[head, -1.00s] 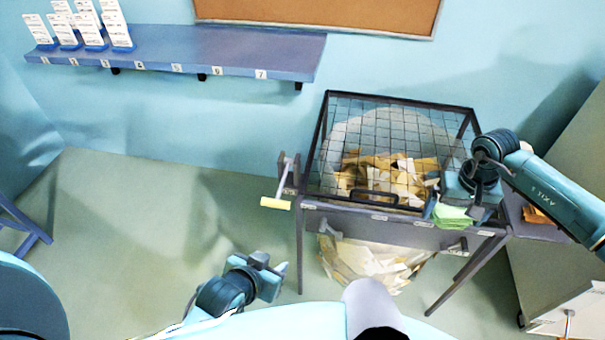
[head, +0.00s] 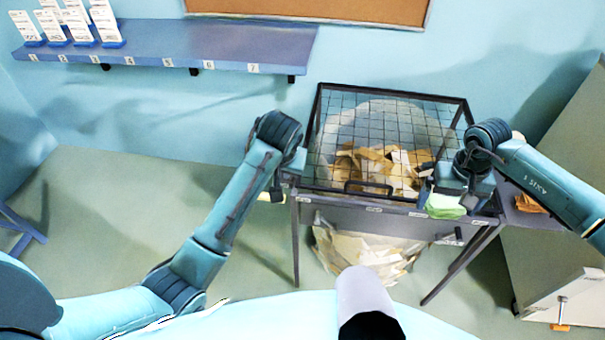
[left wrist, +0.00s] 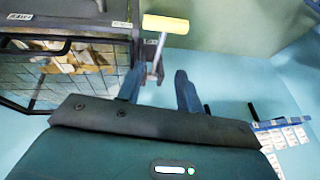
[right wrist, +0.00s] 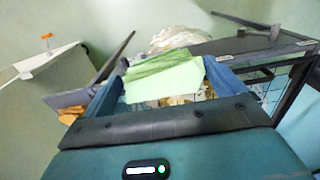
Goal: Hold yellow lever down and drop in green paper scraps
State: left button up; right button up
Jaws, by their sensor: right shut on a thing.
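The yellow lever (head: 265,196) sticks out at the left of the mesh-topped bin (head: 330,205) and is partly hidden by my left arm in the head view. Its yellow grip (left wrist: 178,24) and metal rod show in the left wrist view. My left gripper (left wrist: 158,82) is open, its fingers apart near the base of the rod and short of the yellow grip. My right gripper (right wrist: 165,88) is shut on green paper scraps (right wrist: 165,75). These scraps also show in the head view (head: 446,207), at the bin's right front corner.
Brown and cream scraps (head: 380,168) lie under the mesh. A clear bag of scraps (head: 365,250) hangs below. Orange scraps (head: 528,204) lie on a side ledge at right. A shelf (head: 170,46) with cards is on the back wall. The floor left of the bin is clear.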

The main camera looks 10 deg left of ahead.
pick_arm(q)
jog(key=x, duration=1)
jog(key=shift+f, duration=0.15)
jog(key=shift+c, duration=0.2)
grip_shut()
jog(key=shift+f, duration=0.15)
